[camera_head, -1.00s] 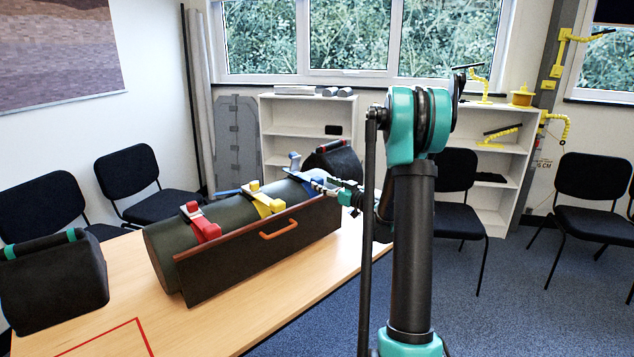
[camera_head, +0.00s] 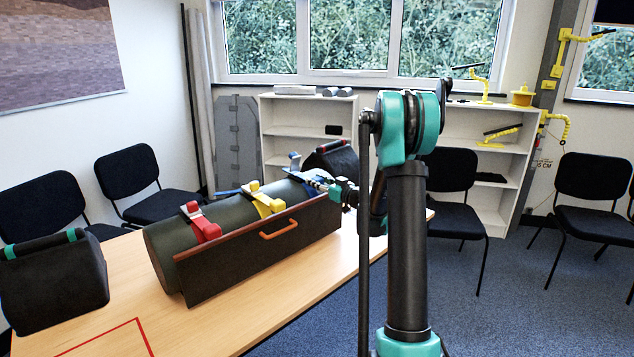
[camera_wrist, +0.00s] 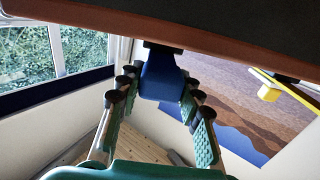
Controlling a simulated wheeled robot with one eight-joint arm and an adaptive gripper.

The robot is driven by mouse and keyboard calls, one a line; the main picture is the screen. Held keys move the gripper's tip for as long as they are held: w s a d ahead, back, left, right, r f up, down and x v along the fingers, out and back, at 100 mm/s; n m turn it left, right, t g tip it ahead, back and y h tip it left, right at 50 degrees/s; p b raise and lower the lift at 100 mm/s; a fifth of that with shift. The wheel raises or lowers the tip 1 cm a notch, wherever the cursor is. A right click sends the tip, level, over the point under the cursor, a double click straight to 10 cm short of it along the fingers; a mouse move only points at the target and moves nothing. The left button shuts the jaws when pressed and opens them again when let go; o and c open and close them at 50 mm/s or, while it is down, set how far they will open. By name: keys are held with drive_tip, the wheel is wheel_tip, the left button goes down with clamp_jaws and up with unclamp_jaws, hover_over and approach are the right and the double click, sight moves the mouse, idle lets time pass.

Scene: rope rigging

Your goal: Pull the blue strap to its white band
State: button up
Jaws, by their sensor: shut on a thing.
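The blue strap (camera_head: 295,161) is the rightmost of three straps over a dark green roll on the table. Its buckle stands up at the back of the roll. My gripper (camera_head: 325,181) is at the strap's near side, at the right end of the dark front panel. In the wrist view the blue strap end (camera_wrist: 161,76) hangs below the panel edge, between the green-padded fingers of my gripper (camera_wrist: 160,100), which is shut on it. I cannot make out a white band on the strap.
A red strap (camera_head: 200,222) and a yellow strap (camera_head: 262,199) cross the roll to the left. The front panel (camera_head: 235,262) has an orange handle (camera_head: 278,229). A black bag (camera_head: 52,290) stands at the table's left. Bare table (camera_head: 200,325) lies in front.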

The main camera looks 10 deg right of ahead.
sight(321, 182)
clamp_jaws()
drive_tip(key=shift+v, duration=2.7)
drive_tip(key=o, duration=0.9)
unclamp_jaws()
drive_tip(key=shift+o, duration=0.2)
drive_tip(key=v, duration=1.2)
drive_tip(key=shift+a, duration=0.1)
